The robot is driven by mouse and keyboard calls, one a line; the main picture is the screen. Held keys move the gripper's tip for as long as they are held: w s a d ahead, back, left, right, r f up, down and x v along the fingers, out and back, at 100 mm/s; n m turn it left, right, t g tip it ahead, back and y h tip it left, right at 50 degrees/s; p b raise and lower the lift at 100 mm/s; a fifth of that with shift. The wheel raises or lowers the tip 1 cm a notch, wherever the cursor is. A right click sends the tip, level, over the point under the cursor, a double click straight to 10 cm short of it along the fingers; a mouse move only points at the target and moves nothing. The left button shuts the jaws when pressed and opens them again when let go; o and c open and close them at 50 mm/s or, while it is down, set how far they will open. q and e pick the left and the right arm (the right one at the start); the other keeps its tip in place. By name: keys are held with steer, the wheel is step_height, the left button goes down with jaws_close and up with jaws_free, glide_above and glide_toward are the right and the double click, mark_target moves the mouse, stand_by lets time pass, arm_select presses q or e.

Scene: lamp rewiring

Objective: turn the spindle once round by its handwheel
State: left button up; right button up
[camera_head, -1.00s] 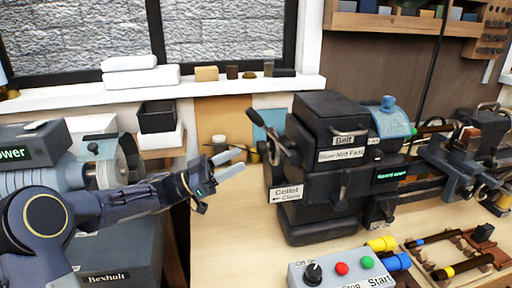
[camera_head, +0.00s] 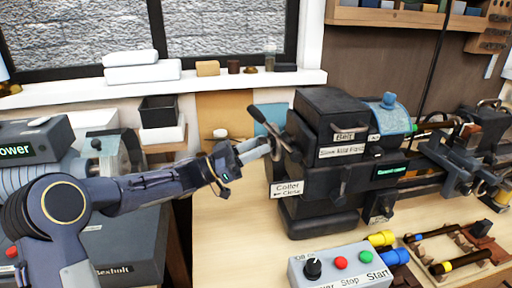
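The lathe headstock (camera_head: 325,150) is a dark block with labels reading "Belt" and "Collet Close". The spindle handwheel (camera_head: 277,148) sits on its left end, with a dark lever (camera_head: 259,115) slanting up and left. My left gripper (camera_head: 267,146) reaches in from the left with its pale fingertips at the handwheel. The fingertips overlap the wheel's rim in this view; whether they touch or grip it is unclear. My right gripper is out of view.
A control box (camera_head: 340,268) with a knob and red and green buttons stands in front of the headstock. The lathe carriage (camera_head: 460,165) is at the right. A grey Bexholt machine (camera_head: 120,235) stands at the left. The bench top (camera_head: 235,225) left of the headstock is bare.

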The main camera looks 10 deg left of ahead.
arm_select(q)
steer(key=shift+c, duration=1)
